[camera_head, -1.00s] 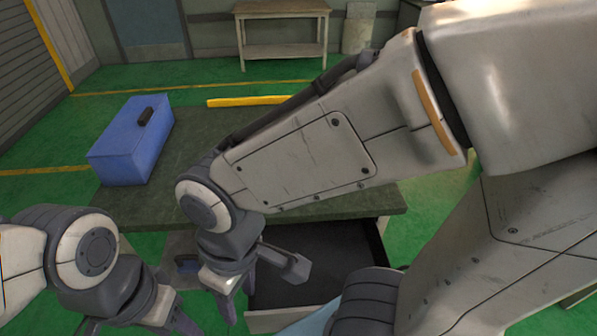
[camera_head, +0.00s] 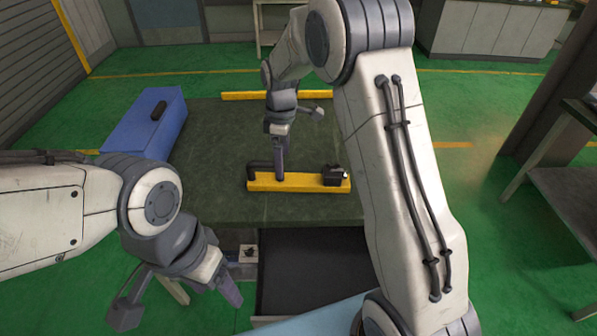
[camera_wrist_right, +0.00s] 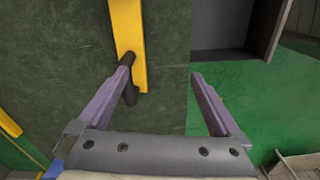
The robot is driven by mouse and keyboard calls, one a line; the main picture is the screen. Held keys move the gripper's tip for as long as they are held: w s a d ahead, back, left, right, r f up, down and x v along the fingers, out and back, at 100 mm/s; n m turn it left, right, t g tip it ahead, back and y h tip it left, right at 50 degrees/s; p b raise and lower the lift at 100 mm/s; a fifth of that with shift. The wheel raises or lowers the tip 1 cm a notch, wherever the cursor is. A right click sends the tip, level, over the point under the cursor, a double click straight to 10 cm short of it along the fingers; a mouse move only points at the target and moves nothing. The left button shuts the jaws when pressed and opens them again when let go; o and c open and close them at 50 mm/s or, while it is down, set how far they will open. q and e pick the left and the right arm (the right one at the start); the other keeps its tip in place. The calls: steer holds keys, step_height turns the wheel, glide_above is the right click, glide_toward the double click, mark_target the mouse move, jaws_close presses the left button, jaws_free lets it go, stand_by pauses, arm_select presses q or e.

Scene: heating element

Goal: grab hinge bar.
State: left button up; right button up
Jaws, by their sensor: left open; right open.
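A yellow bar with black fittings, which I take to be the hinge bar (camera_head: 318,186), lies near the front of the dark green table (camera_head: 210,150). It has a black cylindrical end at left and a black block at right. In the right wrist view the bar (camera_wrist_right: 125,35) runs down from the top. My right gripper (camera_head: 300,140) is open over the table. One of its fingers is close to the bar's black end; I cannot tell if they touch. My left gripper (camera_head: 180,300) is open and empty, in front of the table, left of the drawer.
A blue box (camera_head: 145,130) with a black handle stands on the table's left side. Another yellow strip (camera_head: 250,96) lies along the back edge. A dark drawer (camera_head: 310,270) is open below the front edge. A shelf (camera_head: 550,170) stands at right.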

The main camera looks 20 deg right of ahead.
steer(key=w+d+f+n, duration=0.1)
steer(key=w+d+f, duration=0.3)
steer(key=d, duration=0.2)
steer(key=p, duration=0.1)
glide_above(300, 179)
steer(key=f, duration=0.4)
steer(key=shift+s+f, duration=0.25)
steer(key=shift+s, duration=0.1)
steer(key=f, duration=0.1)
steer(key=f+p, duration=0.1)
steer(key=f, duration=0.1)
steer(key=f+p, duration=0.1)
steer(key=shift+w+f, duration=0.25)
steer(key=shift+f, duration=0.65)
jaws_close()
steer(key=shift+w+r, duration=0.1)
